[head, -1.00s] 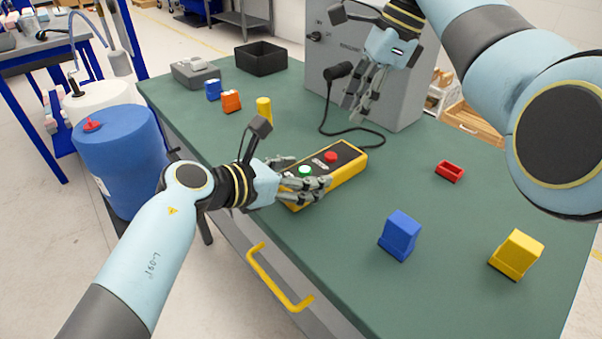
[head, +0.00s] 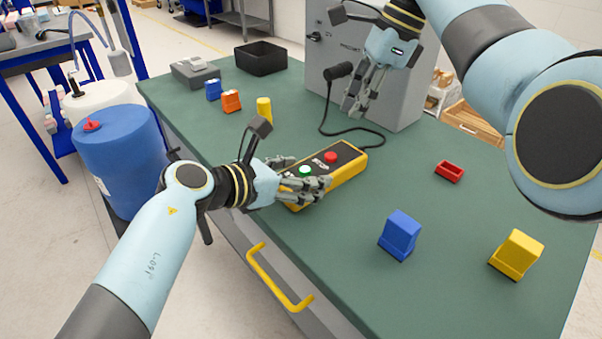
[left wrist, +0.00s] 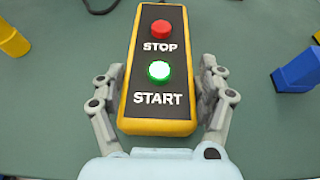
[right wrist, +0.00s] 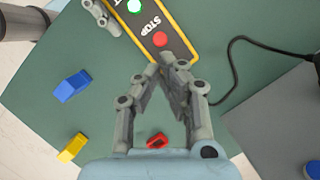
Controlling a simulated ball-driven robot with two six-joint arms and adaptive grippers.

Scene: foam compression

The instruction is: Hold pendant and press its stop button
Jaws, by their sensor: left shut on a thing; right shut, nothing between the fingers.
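The yellow pendant with a black face (head: 325,172) lies on the green table. Its red stop button (left wrist: 161,29) is at the far end and its lit green start button (left wrist: 159,70) is nearer my left gripper. My left gripper (head: 308,175) is shut on the pendant, with a finger on each side of the start end. My right gripper (head: 356,108) is shut and empty, raised in front of the grey cabinet. In the right wrist view its fingertips (right wrist: 163,68) appear just below the red stop button (right wrist: 160,39); the gap in height is hard to judge.
A black cable runs from the pendant area to a plug on the grey cabinet (head: 400,95).

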